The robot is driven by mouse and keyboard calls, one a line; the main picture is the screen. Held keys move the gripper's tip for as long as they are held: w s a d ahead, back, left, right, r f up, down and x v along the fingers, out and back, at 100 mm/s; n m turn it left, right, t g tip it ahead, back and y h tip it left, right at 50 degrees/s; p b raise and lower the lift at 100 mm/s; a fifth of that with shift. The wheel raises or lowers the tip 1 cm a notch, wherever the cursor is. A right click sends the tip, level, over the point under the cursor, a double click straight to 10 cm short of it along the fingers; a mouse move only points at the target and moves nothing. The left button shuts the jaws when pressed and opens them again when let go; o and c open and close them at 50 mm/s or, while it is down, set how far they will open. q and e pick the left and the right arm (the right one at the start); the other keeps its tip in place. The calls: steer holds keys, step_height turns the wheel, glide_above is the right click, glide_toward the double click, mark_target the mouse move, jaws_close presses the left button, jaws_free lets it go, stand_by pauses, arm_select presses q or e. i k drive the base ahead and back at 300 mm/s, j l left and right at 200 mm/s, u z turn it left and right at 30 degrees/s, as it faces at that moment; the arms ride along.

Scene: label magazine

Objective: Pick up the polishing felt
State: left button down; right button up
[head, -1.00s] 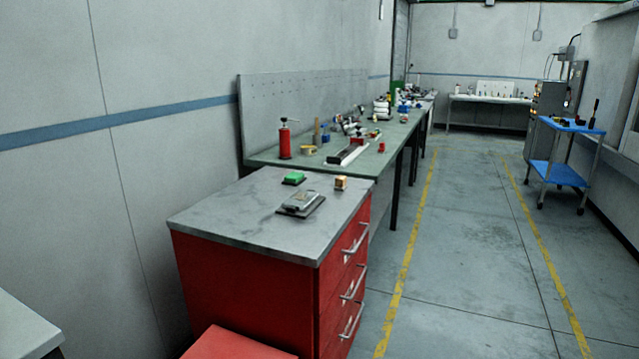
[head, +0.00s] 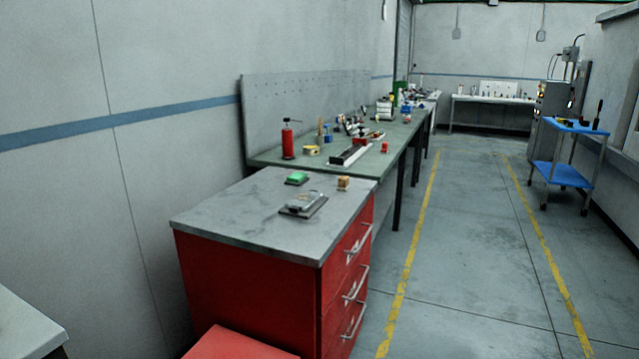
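I cannot tell for sure which thing is the polishing felt. On the grey top of the red drawer cabinet (head: 245,212) lie a green block on a dark base (head: 297,178), a small tan block (head: 344,183) and a grey flat item on a dark plate (head: 303,204). The tan block is near the back right edge, the green one to its left, the grey one in front. They stand apart from each other. Neither of my grippers is in view.
A long green workbench (head: 400,140) runs behind the cabinet, with a red bottle (head: 287,141) and several tools. A blue trolley (head: 566,174) stands at the right. The floor between the yellow lines is free. A red surface (head: 240,345) is low in front.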

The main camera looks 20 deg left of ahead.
mark_target(343, 186)
steer(key=i+l, duration=0.55)
steer(key=i, duration=0.15)
steer(key=i+l, duration=0.5)
steer(key=i, duration=0.15)
